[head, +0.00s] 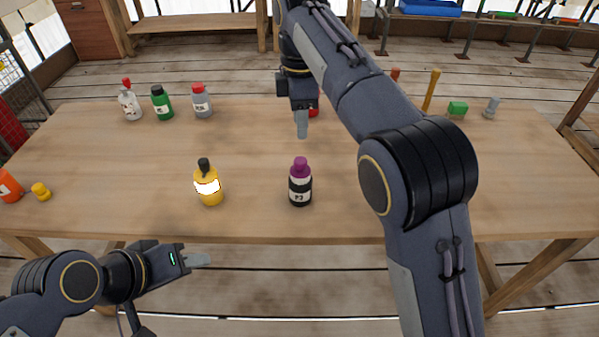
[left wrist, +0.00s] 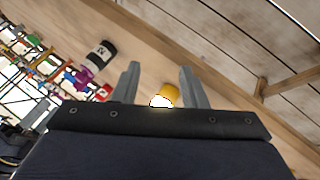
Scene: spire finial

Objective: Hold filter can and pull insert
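Several cans with coloured inserts on top stand on the table; I cannot tell which one is meant. A yellow can (head: 208,190) with a white label and dark insert (head: 204,165) stands upright near the front edge. A black can (head: 300,190) with a purple insert (head: 300,166) stands to its right. My left gripper (head: 197,260) is off the front edge, apart from both. In the left wrist view its fingers (left wrist: 160,85) are spread and empty, with the yellow can (left wrist: 166,95) beyond them. My right gripper (head: 302,125) hangs over the table behind the black can, its fingers overlapping edge-on.
White (head: 130,105), green (head: 161,104) and grey (head: 202,103) cans stand at the back left. An orange can (head: 9,186) and yellow piece (head: 41,191) are at the left edge. A red object (head: 313,106) is partly hidden behind my right gripper. A green block (head: 457,110) is back right.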

